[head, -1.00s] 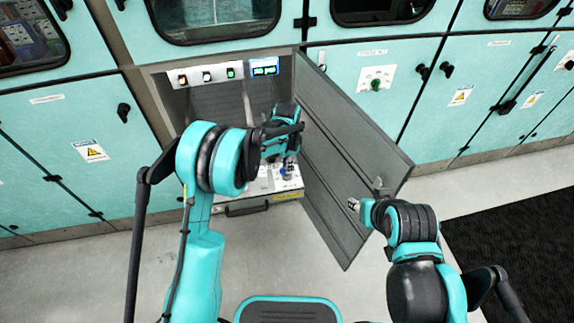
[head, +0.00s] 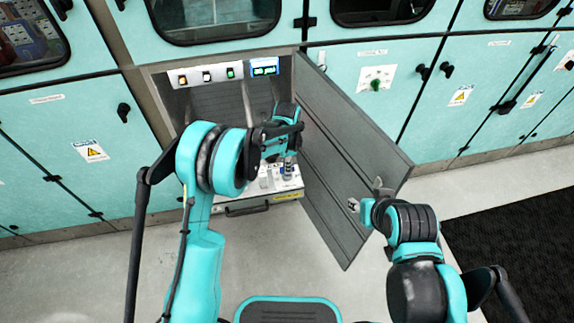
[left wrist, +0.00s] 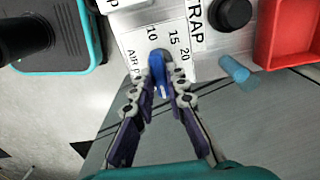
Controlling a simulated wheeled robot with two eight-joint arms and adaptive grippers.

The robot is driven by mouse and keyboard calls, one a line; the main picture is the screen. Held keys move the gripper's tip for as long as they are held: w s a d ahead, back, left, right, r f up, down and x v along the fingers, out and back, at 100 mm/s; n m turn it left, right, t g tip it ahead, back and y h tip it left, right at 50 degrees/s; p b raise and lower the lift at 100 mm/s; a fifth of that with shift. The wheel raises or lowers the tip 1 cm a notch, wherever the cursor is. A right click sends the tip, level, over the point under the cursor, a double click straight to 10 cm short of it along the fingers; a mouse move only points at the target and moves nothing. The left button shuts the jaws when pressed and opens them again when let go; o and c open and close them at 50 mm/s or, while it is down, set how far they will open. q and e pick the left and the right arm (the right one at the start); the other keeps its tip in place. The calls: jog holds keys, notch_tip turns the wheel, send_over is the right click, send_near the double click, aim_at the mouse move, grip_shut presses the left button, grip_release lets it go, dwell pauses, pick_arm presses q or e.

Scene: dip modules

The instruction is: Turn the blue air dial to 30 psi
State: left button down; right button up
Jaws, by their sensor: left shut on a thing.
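The blue air dial (left wrist: 159,72) sits on a white panel (left wrist: 208,65) marked 10, 15 and 20 around it, with part of an "AIR P" label at its left. A 30 mark does not show. My left gripper (left wrist: 160,82) is shut on the dial, with a finger on each side; I cannot tell the exact setting. In the head view my left gripper (head: 289,174) reaches into the open compartment and hides the dial. My right gripper (head: 354,205) is beside the open grey door; its jaw state is unclear.
The open grey door (head: 345,165) stands close to the right of my left gripper. A black knob (left wrist: 232,12), a blue peg (left wrist: 234,69) and a red tray (left wrist: 285,35) lie near the dial. Lit switches (head: 207,76) line the compartment's top.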

pick_arm(q)
jog(key=c, duration=1.5)
grip_release()
jog(key=shift+c, duration=0.2)
jog(key=shift+r, duration=0.1)
notch_tip(320, 180, up, 12)
jog(key=s+a+r+n+t, duration=0.3)
jog(key=s+a+r+n, duration=0.4)
jog(key=s+a+r, duration=0.3)
jog(key=s+a+f+n+t, duration=0.1)
jog(key=s+a+n+t, duration=0.1)
jog(key=s, duration=0.6)
jog(key=s+a+f+n+t, duration=0.1)
jog(key=s+a+n+t, duration=0.1)
jog(key=s+a+n, duration=0.2)
jog(key=s+n, duration=0.2)
jog(key=s, duration=0.2)
